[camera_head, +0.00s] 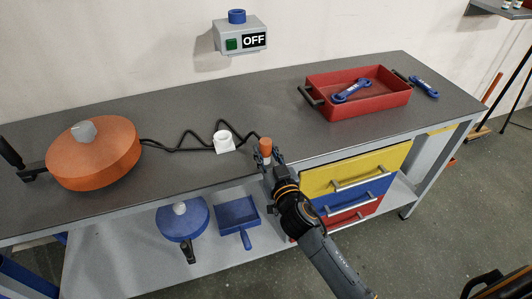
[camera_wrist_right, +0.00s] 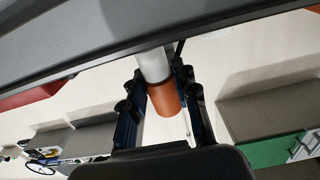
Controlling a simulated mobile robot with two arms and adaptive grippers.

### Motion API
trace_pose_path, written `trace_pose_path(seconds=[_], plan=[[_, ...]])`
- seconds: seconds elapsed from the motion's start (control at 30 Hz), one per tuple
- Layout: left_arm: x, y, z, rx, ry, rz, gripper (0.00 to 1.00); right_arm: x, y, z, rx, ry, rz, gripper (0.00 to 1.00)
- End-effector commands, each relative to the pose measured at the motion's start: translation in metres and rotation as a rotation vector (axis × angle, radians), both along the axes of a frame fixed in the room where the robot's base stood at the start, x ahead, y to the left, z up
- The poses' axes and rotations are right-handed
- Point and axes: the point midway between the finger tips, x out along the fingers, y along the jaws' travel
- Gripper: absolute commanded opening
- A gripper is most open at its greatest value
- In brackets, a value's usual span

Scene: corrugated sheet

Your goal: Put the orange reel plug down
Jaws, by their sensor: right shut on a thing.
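My right gripper (camera_head: 265,158) is at the front edge of the grey bench, shut on the orange reel plug (camera_head: 265,146). In the head view the plug's orange end points up. In the right wrist view the plug (camera_wrist_right: 165,98) shows as an orange cylinder with a pale part, between the fingers of the gripper (camera_wrist_right: 160,108). I cannot tell whether the plug touches the bench top. A black cable (camera_head: 178,146) runs in zigzags from behind the plug to the orange reel (camera_head: 95,160) on the left. My left gripper is out of view.
A white socket-like piece (camera_head: 224,142) stands left of the plug. A red tray (camera_head: 385,101) with a blue tool is at the right; another blue tool (camera_head: 424,87) lies beside it. A wall box (camera_head: 240,38) reads OFF. The bench (camera_head: 240,105) is clear behind the cable.

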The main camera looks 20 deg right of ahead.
Motion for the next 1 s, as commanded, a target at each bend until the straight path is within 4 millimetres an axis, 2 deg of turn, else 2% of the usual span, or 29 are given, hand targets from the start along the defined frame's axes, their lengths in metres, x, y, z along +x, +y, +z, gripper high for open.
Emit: trace_pose_path(seconds=[0.27, 0.3, 0.4, 0.77, 0.87, 1.0], plan=[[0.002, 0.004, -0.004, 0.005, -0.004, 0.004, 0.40, 0.000, 0.000, -0.004, 0.001, 0.000, 0.000, 0.00], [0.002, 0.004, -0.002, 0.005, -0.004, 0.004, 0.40, 0.000, 0.000, -0.003, 0.001, 0.000, 0.000, 0.35], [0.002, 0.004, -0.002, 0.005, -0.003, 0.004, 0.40, 0.000, 0.000, -0.002, 0.001, 0.001, 0.000, 0.52], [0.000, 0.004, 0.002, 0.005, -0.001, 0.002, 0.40, 0.000, 0.000, 0.002, -0.001, 0.000, 0.000, 0.52], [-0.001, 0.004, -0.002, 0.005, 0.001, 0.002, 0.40, -0.012, 0.000, -0.002, 0.002, 0.004, 0.000, 0.52], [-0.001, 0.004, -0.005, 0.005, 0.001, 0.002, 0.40, -0.040, -0.001, -0.002, 0.002, 0.004, 0.000, 0.52]])
